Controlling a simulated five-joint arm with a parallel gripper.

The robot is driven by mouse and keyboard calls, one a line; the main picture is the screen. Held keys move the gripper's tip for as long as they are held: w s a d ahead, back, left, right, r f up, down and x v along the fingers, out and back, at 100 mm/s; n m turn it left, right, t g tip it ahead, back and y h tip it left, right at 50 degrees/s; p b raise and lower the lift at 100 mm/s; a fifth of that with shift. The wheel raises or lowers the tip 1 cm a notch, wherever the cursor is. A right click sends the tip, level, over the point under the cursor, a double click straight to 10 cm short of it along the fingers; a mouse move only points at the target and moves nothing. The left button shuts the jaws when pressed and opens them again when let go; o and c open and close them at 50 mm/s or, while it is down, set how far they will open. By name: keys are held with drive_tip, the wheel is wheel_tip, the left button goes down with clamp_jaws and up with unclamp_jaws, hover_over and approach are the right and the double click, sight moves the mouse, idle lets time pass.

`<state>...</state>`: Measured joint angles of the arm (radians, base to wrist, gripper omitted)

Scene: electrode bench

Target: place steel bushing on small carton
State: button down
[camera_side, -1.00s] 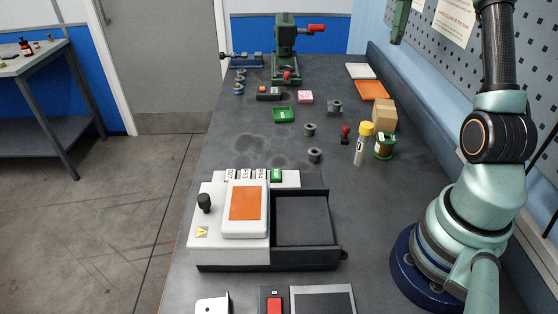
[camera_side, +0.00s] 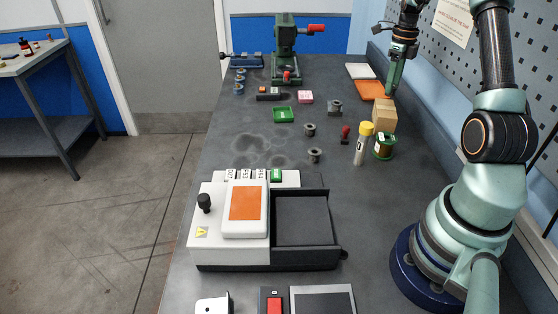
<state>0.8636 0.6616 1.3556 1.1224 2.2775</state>
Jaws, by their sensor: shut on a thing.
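The small carton (camera_side: 383,115) is a tan box standing on the right side of the bench. My gripper (camera_side: 391,91) points down at the carton's top back edge, its tips at or just above it. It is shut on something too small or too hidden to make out. I cannot tell whether it touches the carton. Two dark grey ring-shaped pieces, one farther (camera_side: 309,130) and one nearer (camera_side: 315,155), stand on the bench left of the carton. I cannot tell whether either is the steel bushing.
A yellow-capped tube (camera_side: 361,147), a green spool-like can (camera_side: 383,147) and a small red-topped piece (camera_side: 345,134) stand in front of the carton. An orange pad (camera_side: 371,89) lies behind it. A grey block (camera_side: 335,107) is to its left. The pegboard wall is close on the right.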

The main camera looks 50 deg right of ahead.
drive_tip(key=shift+f, duration=2.15)
drive_tip(key=shift+f, duration=0.15)
drive_tip(key=shift+c, duration=2)
unclamp_jaws()
